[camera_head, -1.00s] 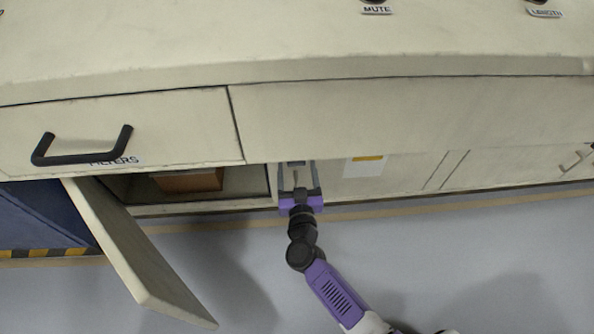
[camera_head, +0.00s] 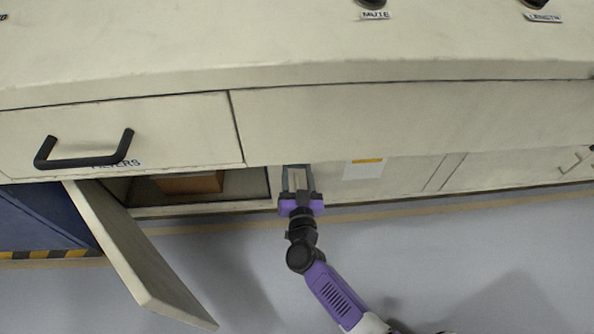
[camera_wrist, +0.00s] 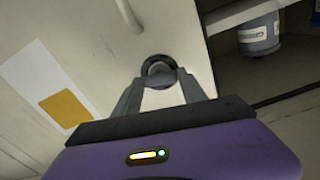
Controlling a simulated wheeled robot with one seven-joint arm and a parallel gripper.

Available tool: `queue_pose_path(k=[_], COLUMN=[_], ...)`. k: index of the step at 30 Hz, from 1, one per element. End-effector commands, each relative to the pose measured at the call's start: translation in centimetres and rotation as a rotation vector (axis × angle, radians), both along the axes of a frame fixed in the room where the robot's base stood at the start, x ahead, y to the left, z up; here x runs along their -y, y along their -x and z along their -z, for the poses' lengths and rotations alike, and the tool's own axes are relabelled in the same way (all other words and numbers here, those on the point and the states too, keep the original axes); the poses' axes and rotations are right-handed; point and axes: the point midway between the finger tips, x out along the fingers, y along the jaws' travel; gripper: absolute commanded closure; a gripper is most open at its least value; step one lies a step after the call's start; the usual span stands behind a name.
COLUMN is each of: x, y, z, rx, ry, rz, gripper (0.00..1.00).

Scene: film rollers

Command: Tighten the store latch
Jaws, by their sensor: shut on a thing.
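The store latch (camera_wrist: 160,66) is a small round dark-rimmed knob on the pale cabinet front, seen in the wrist view. My gripper (camera_wrist: 161,84) has its two grey fingers on either side of the knob and is shut on it. In the head view my gripper (camera_head: 297,178) reaches up under the counter's overhang, at the panel just right of the open compartment. The latch itself is hidden there by the gripper and the overhang. The exact turn of the latch cannot be told.
A cabinet door (camera_head: 135,250) hangs open at the left, beside the open compartment with a brown box (camera_head: 190,182). A drawer with a black handle (camera_head: 85,162) is above. A grey canister (camera_wrist: 259,35) stands inside the compartment. The floor in front is clear.

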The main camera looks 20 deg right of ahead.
Motion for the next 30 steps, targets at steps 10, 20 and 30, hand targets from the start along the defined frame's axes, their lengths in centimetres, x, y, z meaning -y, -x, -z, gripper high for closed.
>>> queue_pose_path(k=[10,20,30], x=[0.01,0.01,0.03], y=[-0.03,-0.02,0.00], z=[-0.06,0.02,0.08], rx=[0.098,0.196,0.295], ry=[-0.303,-0.602,-0.907], rz=[0.000,0.000,0.000], gripper=[0.91,0.91,0.91])
